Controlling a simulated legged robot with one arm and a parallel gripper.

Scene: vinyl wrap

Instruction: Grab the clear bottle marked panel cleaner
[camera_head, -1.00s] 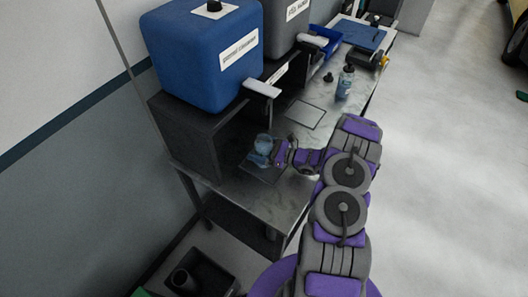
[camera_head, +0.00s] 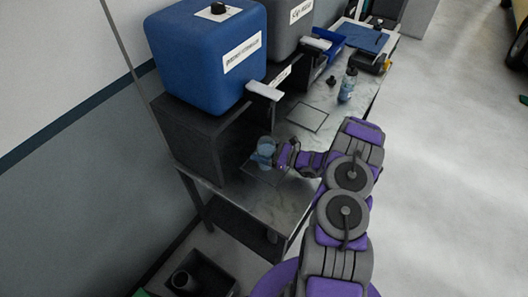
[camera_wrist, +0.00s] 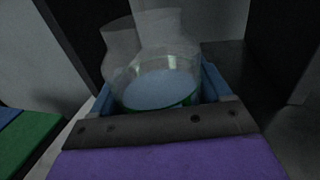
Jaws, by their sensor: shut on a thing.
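A clear bottle (camera_head: 266,146) with bluish liquid stands at the near end of the metal bench, in front of the dark shelf under the blue container. My gripper (camera_head: 275,155) reaches it from the right and is shut on it. In the wrist view the clear bottle (camera_wrist: 158,75) sits between the two blue fingers of my gripper (camera_wrist: 160,92), with liquid in its lower part. I cannot read any marking on this bottle. Another bottle (camera_head: 347,85), bluish with a dark cap, stands farther back on the bench.
A large blue container (camera_head: 205,55) and a grey one (camera_head: 287,28) sit on dark stands over the bench. A white spout (camera_head: 264,91) juts out above the clear bottle. A square outline (camera_head: 307,116) marks the bench beyond it. A dark bin (camera_head: 203,275) is on the floor.

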